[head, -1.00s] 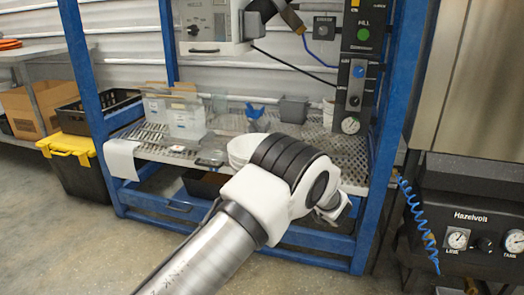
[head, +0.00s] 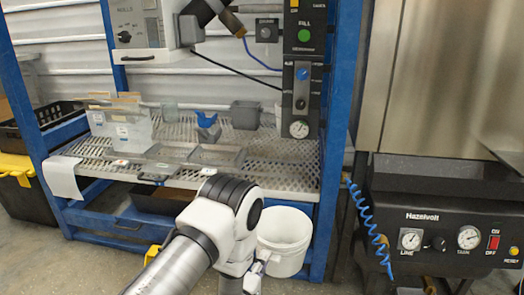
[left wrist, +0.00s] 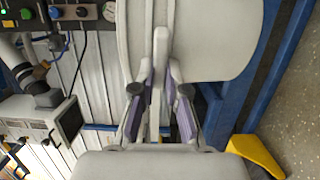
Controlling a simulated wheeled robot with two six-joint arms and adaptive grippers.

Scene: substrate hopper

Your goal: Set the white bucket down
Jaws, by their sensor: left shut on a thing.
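The white bucket (head: 285,243) is in front of the rack's lower right side in the head view, below the mesh shelf. It looks nearly upright, and its open top shows a pale inside. My left gripper (head: 255,272) is at the bucket's left side, partly hidden by my wrist. In the left wrist view my left gripper (left wrist: 160,100) has its purple-padded fingers closed on a thin white edge of the bucket (left wrist: 205,40). I cannot tell whether the bucket's base touches anything. My right gripper is not in view.
The mesh shelf (head: 275,172) of the blue rack holds clear bins (head: 122,128), shallow grey trays (head: 215,155), a blue scoop-like thing (head: 207,120) and a grey cup (head: 245,114). A dark Hazelvolt panel (head: 450,240) stands at the right. A yellow-lidded black bin (head: 20,185) stands left.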

